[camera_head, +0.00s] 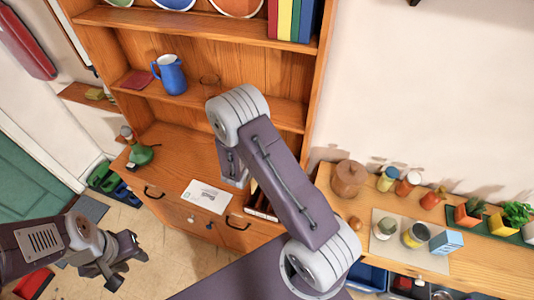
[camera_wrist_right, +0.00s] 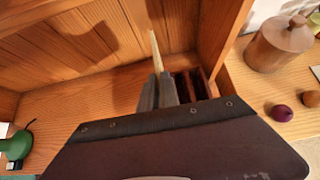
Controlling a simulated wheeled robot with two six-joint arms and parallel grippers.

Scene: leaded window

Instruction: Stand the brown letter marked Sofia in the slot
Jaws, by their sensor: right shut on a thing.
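In the right wrist view a thin, pale tan letter (camera_wrist_right: 155,48) stands edge-on between the fingers of my right gripper (camera_wrist_right: 158,90), which is shut on it. Its face and any name on it cannot be read. A dark reddish-brown slotted rack (camera_wrist_right: 192,84) stands just right of the fingers; the gripper partly covers it. The rack also shows in the head view (camera_head: 258,203), beside my right arm, which hides the right gripper and the letter there. My left gripper (camera_head: 124,262) is open and empty above the floor at lower left.
A white printed envelope or card (camera_head: 207,196) lies on the wooden counter left of the rack. A green lamp-like object (camera_head: 141,153) stands further left, and a blue jug (camera_head: 169,75) on the shelf above. A brown lidded pot (camera_head: 348,179) stands right of the cabinet's side panel.

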